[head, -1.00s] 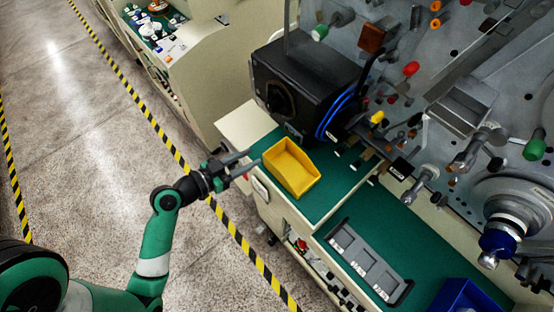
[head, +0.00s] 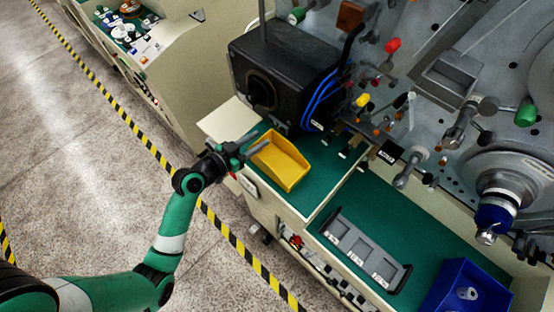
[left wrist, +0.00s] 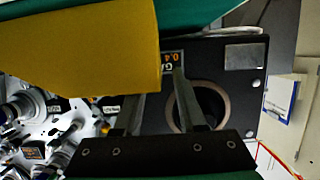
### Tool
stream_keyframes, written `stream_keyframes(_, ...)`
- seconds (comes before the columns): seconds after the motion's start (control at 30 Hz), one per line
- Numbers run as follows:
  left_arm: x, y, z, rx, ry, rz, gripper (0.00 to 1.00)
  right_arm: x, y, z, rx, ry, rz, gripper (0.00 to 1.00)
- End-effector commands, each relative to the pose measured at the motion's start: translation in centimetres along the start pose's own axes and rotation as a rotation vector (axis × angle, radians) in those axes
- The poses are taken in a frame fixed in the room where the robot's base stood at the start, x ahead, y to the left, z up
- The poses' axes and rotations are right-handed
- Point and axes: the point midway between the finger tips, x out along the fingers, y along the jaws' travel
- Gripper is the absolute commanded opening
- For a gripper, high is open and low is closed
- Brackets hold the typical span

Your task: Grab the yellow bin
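The yellow bin (head: 281,168) sits on the green top of the machine's bench in the head view. My left gripper (head: 256,146) is at the bin's left edge, with its fingers apart and reaching to the rim. In the left wrist view the yellow bin (left wrist: 80,50) fills the upper left. There the left gripper (left wrist: 157,85) shows two spread fingers; the bin hides the tip of one, and the other is clear beside the bin. I cannot tell whether a finger touches the bin. My right gripper is in neither view.
A black box (head: 285,75) with blue cables stands behind the bin. Spindles and knobs stick out from the grey panel (head: 480,130) on the right. A grey tray (head: 362,250) and a blue bin (head: 468,290) are on the bench nearer me.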

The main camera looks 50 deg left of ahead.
Motion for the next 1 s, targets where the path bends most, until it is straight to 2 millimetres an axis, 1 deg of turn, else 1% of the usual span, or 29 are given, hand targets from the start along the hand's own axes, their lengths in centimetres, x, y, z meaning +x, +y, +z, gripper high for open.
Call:
stream_keyframes(0.03,0.8,0.06,0.02,0.001,0.0,0.002,0.4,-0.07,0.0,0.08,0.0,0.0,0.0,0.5)
stream_keyframes(0.1,1.4,0.04,-0.03,0.001,0.001,0.001,0.4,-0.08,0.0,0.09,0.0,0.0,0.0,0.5)
stream_keyframes(0.33,1.56,0.03,0.0,0.0,0.0,0.0,0.4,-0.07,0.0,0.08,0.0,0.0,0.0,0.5)
stream_keyframes(0.47,1.54,0.02,0.0,0.0,0.0,0.0,0.17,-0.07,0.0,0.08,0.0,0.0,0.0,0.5)
stream_keyframes(0.5,1.54,0.02,0.0,0.0,0.0,0.0,0.09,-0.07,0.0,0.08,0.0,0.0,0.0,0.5)
stream_keyframes(0.57,1.53,0.02,0.0,0.0,0.0,0.0,0.0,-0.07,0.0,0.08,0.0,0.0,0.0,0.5)
stream_keyframes(1.0,1.52,0.02,0.0,0.0,0.0,0.0,0.0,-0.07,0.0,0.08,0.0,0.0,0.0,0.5)
